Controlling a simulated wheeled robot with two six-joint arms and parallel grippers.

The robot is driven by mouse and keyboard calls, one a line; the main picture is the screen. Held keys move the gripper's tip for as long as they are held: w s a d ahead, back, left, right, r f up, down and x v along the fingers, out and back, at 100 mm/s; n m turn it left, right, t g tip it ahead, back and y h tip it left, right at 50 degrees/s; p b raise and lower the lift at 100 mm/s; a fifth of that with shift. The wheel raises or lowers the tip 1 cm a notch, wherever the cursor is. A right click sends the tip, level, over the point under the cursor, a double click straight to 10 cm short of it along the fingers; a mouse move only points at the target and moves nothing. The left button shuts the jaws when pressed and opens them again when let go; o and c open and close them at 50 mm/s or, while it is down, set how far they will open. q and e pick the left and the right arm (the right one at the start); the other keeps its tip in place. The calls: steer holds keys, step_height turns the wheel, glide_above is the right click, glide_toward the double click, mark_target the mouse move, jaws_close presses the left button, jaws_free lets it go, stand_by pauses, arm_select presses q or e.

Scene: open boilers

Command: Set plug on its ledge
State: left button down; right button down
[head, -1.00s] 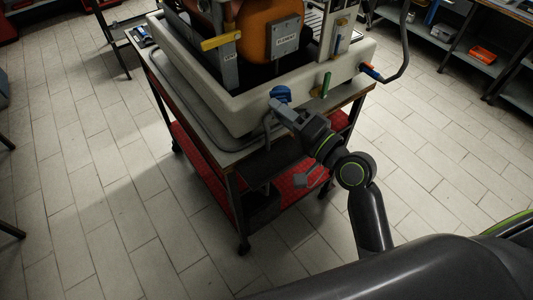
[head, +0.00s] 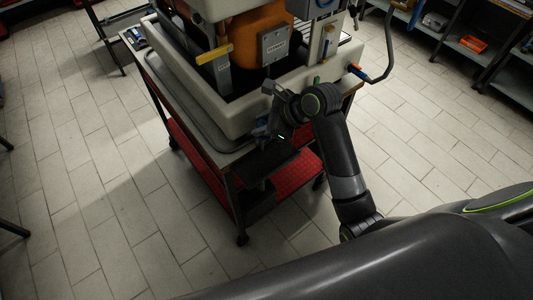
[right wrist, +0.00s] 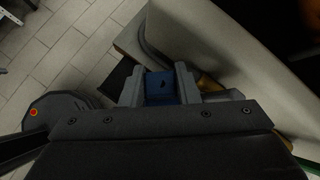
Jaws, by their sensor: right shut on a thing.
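My right gripper (head: 265,118) is at the front right edge of the machine's pale basin, low beside its outer wall. It is shut on a blue plug (right wrist: 160,87), which sits between the two grey fingers in the right wrist view. Only a small bit of blue shows in the head view, and the wrist and fingers hide the rest. The basin's pale rim (head: 240,118) runs just behind the gripper. I cannot tell whether the plug touches it. My left gripper is out of view.
The machine has an orange boiler (head: 270,38) and a yellow-handled lever (head: 214,54). It stands on a cart with a red lower shelf (head: 300,172). A bent grey pipe (head: 389,55) sticks out at right. Tiled floor (head: 110,200) is clear around the cart.

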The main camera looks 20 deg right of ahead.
steer(key=m, duration=0.1)
steer(key=m+p, duration=0.1)
steer(key=m, duration=0.1)
steer(key=shift+d+f+m+p, duration=0.3)
steer(key=shift+d+m+p, duration=0.05)
steer(key=shift+m, duration=0.05)
steer(key=shift+f, duration=0.4)
steer(key=p, duration=0.2)
glide_above(266, 159)
step_height(266, 159, down, 10)
steer(key=shift+r, duration=0.25)
steer(key=c, duration=1.1)
jaws_free()
steer(key=b+v, duration=0.1)
steer(key=v, duration=1.1)
steer(key=shift+s+b, duration=0.2)
steer(key=shift+b, duration=0.15)
steer(key=shift+f+t, duration=0.1)
steer(key=shift+t, duration=0.2)
